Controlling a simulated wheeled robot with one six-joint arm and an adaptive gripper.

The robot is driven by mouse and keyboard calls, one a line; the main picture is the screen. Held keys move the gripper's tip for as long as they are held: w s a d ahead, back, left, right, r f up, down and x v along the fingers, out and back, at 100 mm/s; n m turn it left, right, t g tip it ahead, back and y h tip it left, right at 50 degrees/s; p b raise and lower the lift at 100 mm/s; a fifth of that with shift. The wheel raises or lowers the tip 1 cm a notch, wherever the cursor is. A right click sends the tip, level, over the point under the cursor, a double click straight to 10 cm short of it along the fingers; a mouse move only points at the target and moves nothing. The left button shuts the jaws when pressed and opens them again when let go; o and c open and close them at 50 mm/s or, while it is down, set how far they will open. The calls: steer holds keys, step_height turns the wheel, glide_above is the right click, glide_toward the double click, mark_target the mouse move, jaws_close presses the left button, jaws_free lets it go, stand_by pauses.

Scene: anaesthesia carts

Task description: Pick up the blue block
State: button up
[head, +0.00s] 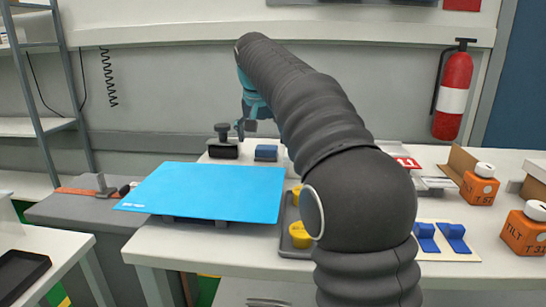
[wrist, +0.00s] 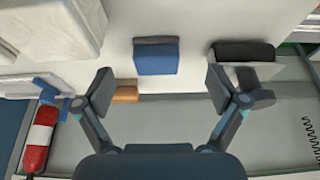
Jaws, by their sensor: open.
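A blue block (head: 266,153) with a darker strip along one edge sits near the back edge of the white table in the head view. In the wrist view the blue block (wrist: 155,60) lies beyond the fingertips, roughly centred between them. My gripper (head: 246,128) hangs above the back of the table, close to the block. In the wrist view my gripper (wrist: 160,86) is wide open and empty. Two more blue pieces (head: 440,237) lie on a pale board at the right front, far from my gripper.
A black block with a knob (head: 223,148) stands just left of the blue block; it also shows in the wrist view (wrist: 243,53). A bright blue panel (head: 208,192) covers the table's left front. A tray with yellow pieces (head: 297,236) and orange bottles (head: 480,186) stand farther right.

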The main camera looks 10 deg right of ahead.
mark_target(266, 149)
steer(key=shift+d+b+x, duration=0.2)
steer(key=shift+b+x, duration=0.05)
steer(key=shift+x, duration=1.15)
steer(key=shift+d+b+x, duration=0.15)
steer(key=shift+b+x, duration=0.05)
steer(key=shift+x, duration=1.2)
steer(key=shift+w+r, duration=0.1)
steer(key=shift+r, duration=0.05)
steer(key=c, duration=1.2)
